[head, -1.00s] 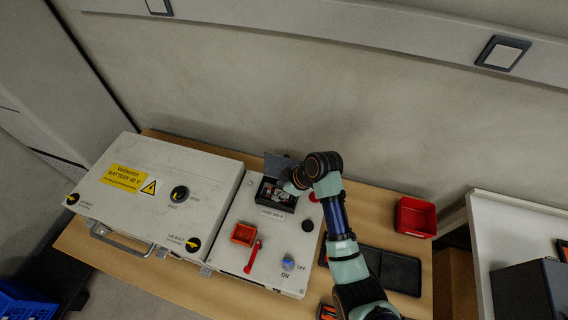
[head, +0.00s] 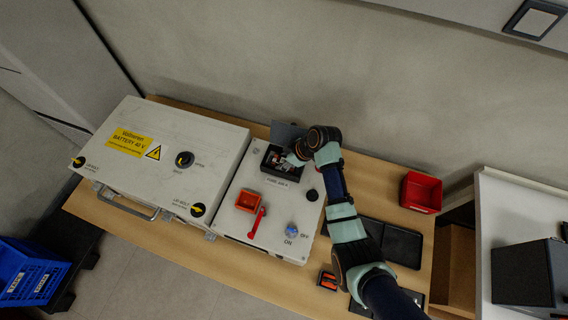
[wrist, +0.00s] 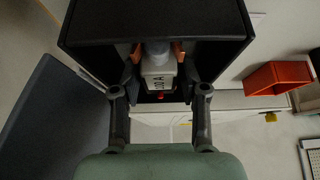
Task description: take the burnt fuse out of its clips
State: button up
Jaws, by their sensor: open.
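The fuse (wrist: 158,68) is a pale grey block with rating letters on its side, seen in the wrist view inside the black fuse box (wrist: 85,28). Copper-coloured clip parts (wrist: 178,50) show on both sides of its far end. My gripper (wrist: 158,84) is open, with one finger on each side of the fuse. I cannot tell whether the fingers touch it. In the head view the fuse box (head: 284,177) stands on the white panel with its dark lid raised behind it; my gripper (head: 297,159) reaches in from the right and hides part of the inside.
On the panel are an orange-red holder (head: 249,201), a red lever (head: 257,223) and a blue knob (head: 291,230). The battery box (head: 165,160) stands to the left. A red bin (head: 421,192) and black trays (head: 398,243) lie to the right. The raised lid (wrist: 50,125) is close beside my gripper.

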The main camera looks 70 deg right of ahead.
jog(key=shift+r, duration=0.1)
grip_shut()
notch_tip(320, 180, up, 20)
jog(key=p, duration=0.5)
